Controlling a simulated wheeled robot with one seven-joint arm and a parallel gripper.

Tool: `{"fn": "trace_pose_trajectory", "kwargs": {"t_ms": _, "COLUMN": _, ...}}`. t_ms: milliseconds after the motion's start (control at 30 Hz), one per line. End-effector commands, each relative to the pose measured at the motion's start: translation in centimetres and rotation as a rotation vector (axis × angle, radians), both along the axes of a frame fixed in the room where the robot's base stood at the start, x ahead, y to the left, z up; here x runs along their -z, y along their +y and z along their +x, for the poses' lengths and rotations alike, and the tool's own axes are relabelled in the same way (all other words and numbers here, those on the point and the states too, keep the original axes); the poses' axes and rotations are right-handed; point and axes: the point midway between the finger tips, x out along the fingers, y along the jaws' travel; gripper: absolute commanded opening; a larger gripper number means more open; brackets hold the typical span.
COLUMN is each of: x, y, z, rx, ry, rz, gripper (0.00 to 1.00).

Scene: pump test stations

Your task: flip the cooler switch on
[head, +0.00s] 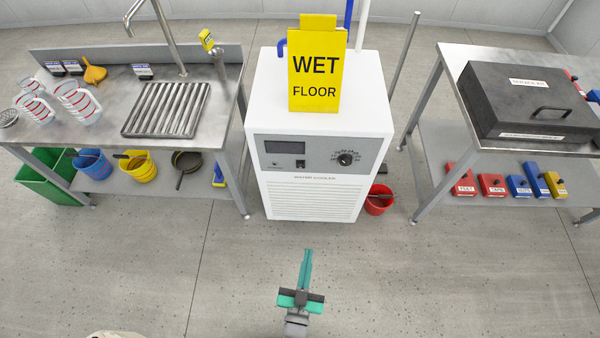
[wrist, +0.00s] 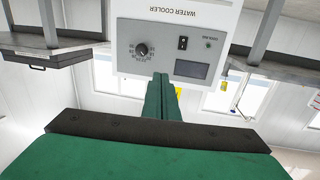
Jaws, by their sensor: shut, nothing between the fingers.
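The white water cooler (head: 310,203) stands in the middle of the head view, with a grey control panel on its front. The small black switch (head: 300,163) sits on the panel between the display and the dial. The wrist view shows the cooler (wrist: 185,12) upside down, with the switch (wrist: 183,43) just beyond the fingertips and to their right. I cannot tell which way the switch is set. My gripper (head: 308,252) is shut and empty, in front of the cooler and apart from it. Its green fingers (wrist: 160,78) are together in the wrist view.
A round dial (head: 345,159) and a dark display (head: 285,147) flank the switch. A yellow wet floor sign (head: 314,70) stands on the cooler. A sink bench (head: 100,100) is left, a table (head: 455,60) right, and a red bucket (head: 379,200) beside the cooler. The floor in front is clear.

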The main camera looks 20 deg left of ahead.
Motion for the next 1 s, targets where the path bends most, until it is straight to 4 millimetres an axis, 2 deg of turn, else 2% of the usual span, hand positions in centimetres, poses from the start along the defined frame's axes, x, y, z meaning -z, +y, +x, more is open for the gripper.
{"fn": "trace_pose_trajectory", "kwargs": {"t_ms": 33, "x": 0.9, "y": 0.9, "z": 2.1, "rx": -0.016, "ry": -0.020, "rz": 0.002, "gripper": 0.00}}
{"fn": "trace_pose_trajectory", "kwargs": {"t_ms": 300, "x": 3.9, "y": 5.6, "z": 11.2, "rx": -0.090, "ry": -0.112, "rz": 0.010, "gripper": 0.00}}
{"fn": "trace_pose_trajectory", "kwargs": {"t_ms": 500, "x": 4.5, "y": 8.0, "z": 15.5, "rx": -0.126, "ry": -0.153, "rz": 0.011, "gripper": 0.00}}
{"fn": "trace_pose_trajectory", "kwargs": {"t_ms": 667, "x": 4.6, "y": 8.7, "z": 16.7, "rx": -0.136, "ry": -0.166, "rz": 0.011, "gripper": 0.00}}
{"fn": "trace_pose_trajectory", "kwargs": {"t_ms": 1000, "x": 4.6, "y": 8.8, "z": 16.9, "rx": -0.137, "ry": -0.167, "rz": 0.010, "gripper": 0.00}}
